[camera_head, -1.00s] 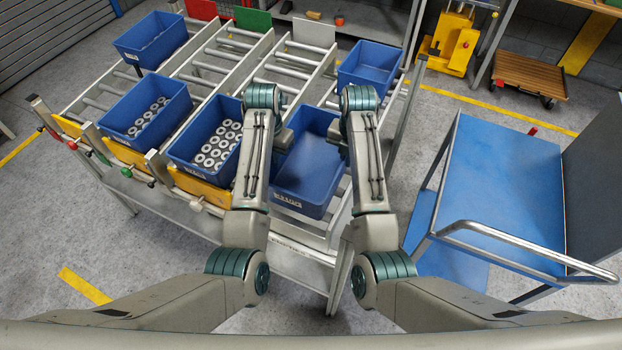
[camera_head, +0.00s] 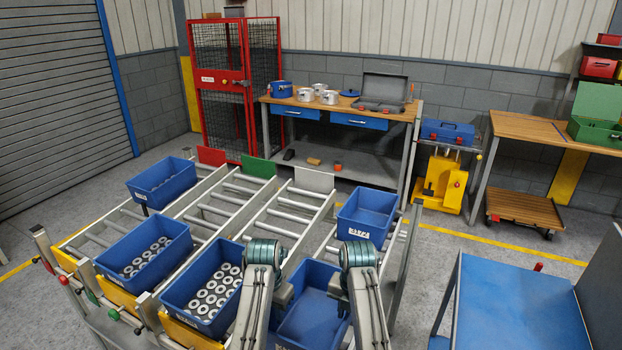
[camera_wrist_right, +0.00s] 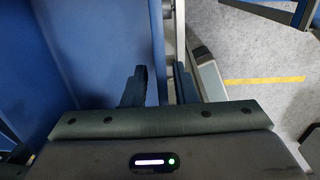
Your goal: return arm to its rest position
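My left arm comes in at the lower middle of the head view, with its gripper (camera_head: 285,293) at the left edge of an empty blue bin (camera_head: 312,318). Only a dark part of that gripper shows, so its opening is hidden.
Blue bins with metal rings (camera_head: 214,292) (camera_head: 146,252) stand on the roller rack left of my arms. Another blue bin (camera_head: 366,216) sits farther back. A blue-topped cart (camera_head: 515,310) stands at right. A workbench (camera_head: 340,108) with pots and a red cage (camera_head: 235,85) are behind.

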